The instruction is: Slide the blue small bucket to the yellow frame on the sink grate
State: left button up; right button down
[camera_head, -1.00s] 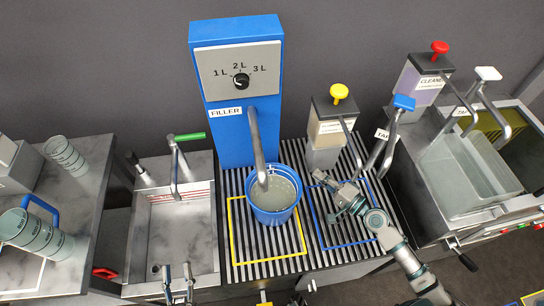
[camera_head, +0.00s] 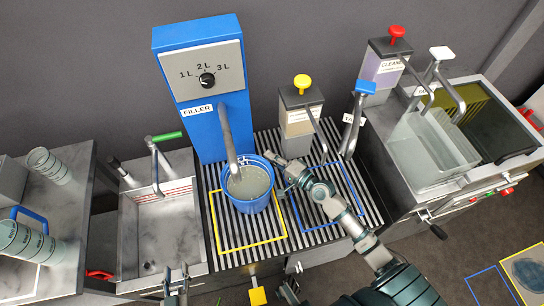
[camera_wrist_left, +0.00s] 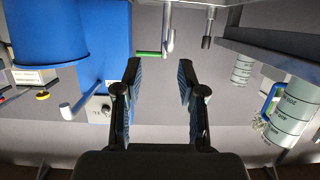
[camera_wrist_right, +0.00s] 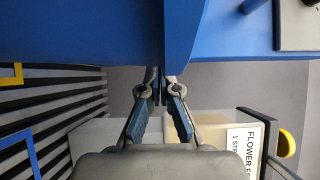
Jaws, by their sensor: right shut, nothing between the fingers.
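The blue small bucket (camera_head: 250,205) stands upright on the sink grate, holding greyish liquid, under the filler spout. It covers the back part of the yellow frame (camera_head: 252,247); the frame's front and left edges show, and the bucket's base is partly hidden. My right gripper (camera_head: 275,163) is shut and empty at the bucket's right rear side. In the right wrist view its closed tips (camera_wrist_right: 163,92) are right up against a blue surface; I cannot tell if they touch. My left gripper (camera_head: 175,284) is open and empty in front of the left sink; it also shows in the left wrist view (camera_wrist_left: 160,75).
The blue filler (camera_head: 205,125) stands behind the bucket. A dispenser with a yellow knob (camera_head: 300,115) is close behind my right gripper. A blue frame (camera_head: 325,200) lies on the grate (camera_head: 355,190) at right. The left sink (camera_head: 165,230) is empty.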

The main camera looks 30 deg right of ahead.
pick_arm(q)
jog(key=s+a+f+g+y+p, duration=0.2)
jog(key=s+a+f+g+p, duration=0.1)
jog(key=s+a+f+g, duration=0.2)
jog(key=s+f+g, duration=0.2)
jog(key=s, duration=0.1)
jog(key=shift+s+p, duration=0.2)
jog(key=shift+p, duration=0.1)
pick_arm(e)
jog(key=s+a, duration=0.4)
jog(key=a, duration=0.3)
jog(key=shift+s+r, duration=0.15)
jog(key=shift+s, duration=0.2)
pick_arm(q)
jog(key=shift+d, duration=0.2)
pick_arm(e)
jog(key=v, duration=1.2)
